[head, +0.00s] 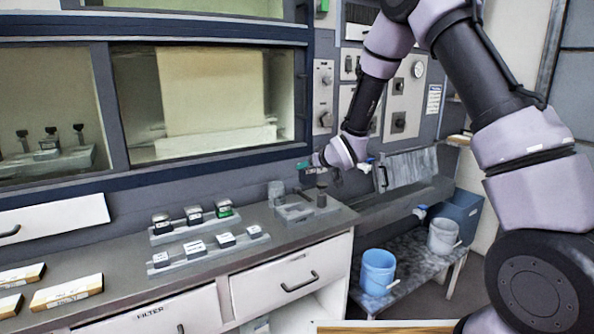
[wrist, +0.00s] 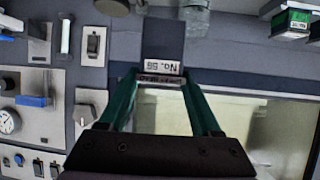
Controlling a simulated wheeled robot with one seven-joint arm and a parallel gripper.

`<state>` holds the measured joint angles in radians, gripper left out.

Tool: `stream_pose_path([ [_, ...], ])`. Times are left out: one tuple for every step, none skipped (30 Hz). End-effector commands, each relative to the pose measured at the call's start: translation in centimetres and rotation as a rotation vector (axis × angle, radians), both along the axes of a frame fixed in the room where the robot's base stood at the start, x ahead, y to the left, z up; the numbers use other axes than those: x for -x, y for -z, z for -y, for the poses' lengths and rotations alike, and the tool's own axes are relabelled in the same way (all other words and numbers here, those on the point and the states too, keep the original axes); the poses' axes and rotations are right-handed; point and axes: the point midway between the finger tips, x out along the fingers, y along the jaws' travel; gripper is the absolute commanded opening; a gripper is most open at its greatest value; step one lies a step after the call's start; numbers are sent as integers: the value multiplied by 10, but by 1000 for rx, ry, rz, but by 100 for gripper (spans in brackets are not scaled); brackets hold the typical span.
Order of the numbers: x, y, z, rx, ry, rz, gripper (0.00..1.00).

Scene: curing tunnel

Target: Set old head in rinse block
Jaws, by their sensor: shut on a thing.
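My gripper (head: 312,172) is above the right end of the counter in the head view. In the wrist view its green fingers (wrist: 160,80) are shut on a dark head (wrist: 163,40) with a white label that seems to read "No. 56". A grey block with recesses (head: 293,212), which looks like the rinse block, sits on the counter just below my gripper. A short dark post shape (head: 321,188) shows at its right side; I cannot tell whether it is the held head or part of the block. Whether the head touches the block is hidden.
Two racks (head: 185,263) of small labelled heads stand left of the block; one head (head: 223,209) is green-topped. A clear jar (head: 276,190) stands behind the block. A blue bucket (head: 378,270) and a grey one (head: 442,237) sit on a lower bench. White-labelled boxes (head: 67,292) lie at left.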

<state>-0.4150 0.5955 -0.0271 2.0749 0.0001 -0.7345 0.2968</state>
Motion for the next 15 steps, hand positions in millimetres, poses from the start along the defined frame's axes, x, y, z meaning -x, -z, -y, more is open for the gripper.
stream_pose_path([
  [6,3,-15,-2,-26,0,0],
  [9,4,-22,-4,-39,0,0],
  [12,6,-29,-5,-53,0,0],
  [14,7,-34,-6,-62,1,0],
  [15,7,-37,-6,-68,2,0],
  [17,8,-41,-7,-75,2,0],
  [18,9,-43,-8,-79,2,0],
  [18,10,-44,-8,-81,2,0],
  [19,11,-45,-7,-83,2,0],
  [19,12,-45,-7,-84,1,0],
  [19,13,-45,-7,-84,1,0],
  [19,16,-45,-7,-83,1,0],
  [19,17,-45,-7,-82,0,0],
  [19,19,-45,-7,-82,0,0],
  [19,22,-45,-7,-81,1,0],
])
